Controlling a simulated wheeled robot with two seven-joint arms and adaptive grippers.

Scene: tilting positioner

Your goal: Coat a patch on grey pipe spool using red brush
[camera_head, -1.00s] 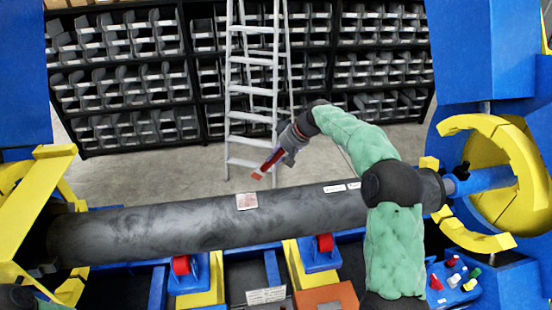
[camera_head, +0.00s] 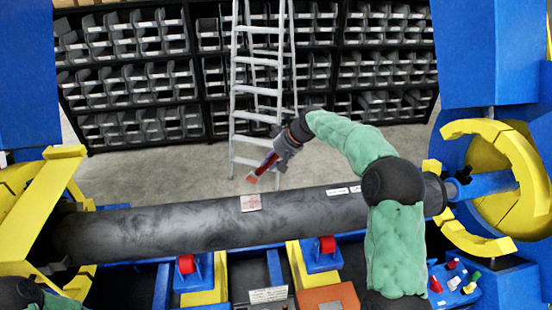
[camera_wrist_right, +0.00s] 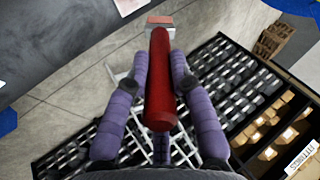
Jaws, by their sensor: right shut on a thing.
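The grey pipe spool (camera_head: 160,228) lies level across the head view, and part of it shows at the upper left of the right wrist view (camera_wrist_right: 60,30). A pale patch with reddish marks (camera_head: 250,203) is on its upper side; a pale corner of a marking also shows in the wrist view (camera_wrist_right: 128,4). My right gripper (camera_head: 278,158) is shut on the red brush (camera_wrist_right: 160,85), its purple fingers on both sides of the handle. The brush head (camera_head: 252,179) points down left, above and behind the patch in the picture, apart from the pipe. My left gripper is not in view.
Yellow clamping jaws on blue stands hold the pipe ends, left (camera_head: 40,200) and right (camera_head: 510,170). Red rollers (camera_head: 327,245) sit below it. A ladder (camera_head: 256,90) and bin shelves (camera_head: 130,75) stand behind. A coloured-knob panel (camera_head: 455,280) is at lower right.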

